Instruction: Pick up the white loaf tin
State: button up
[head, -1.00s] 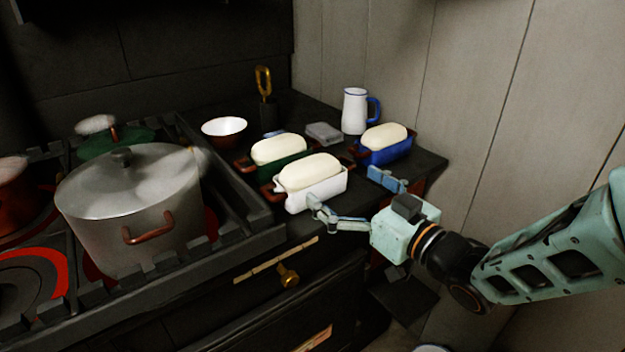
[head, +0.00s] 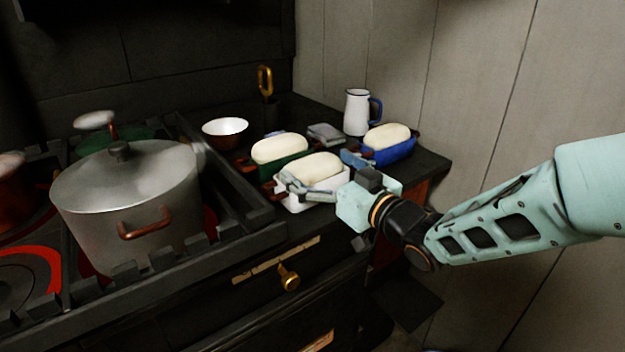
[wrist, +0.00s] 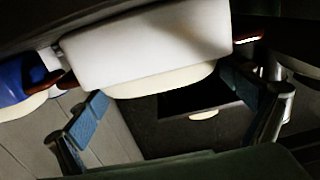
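The white loaf tin (head: 300,203) holds a pale loaf and stands near the front edge of the dark counter. In the wrist view the white loaf tin (wrist: 150,50) fills the upper middle, its loaf showing below it. My gripper (head: 321,172) is open at the tin, one finger in front of it and the other behind its right side. In the wrist view my gripper (wrist: 165,90) has its blue-padded fingers spread towards the tin's two ends. I cannot tell whether they touch it. The near finger hides part of the tin in the head view.
A green loaf tin (head: 296,158) stands close behind, and a blue loaf tin (head: 397,152) to the right. A white jug (head: 357,112), a grey block (head: 325,133) and a bowl (head: 225,137) stand farther back. A large pot (head: 130,200) sits on the stove at left.

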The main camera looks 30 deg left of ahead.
jog(key=c, duration=1)
jog(key=shift+r, duration=0.1)
jog(key=shift+c, duration=0.4)
jog(key=shift+r, duration=0.1)
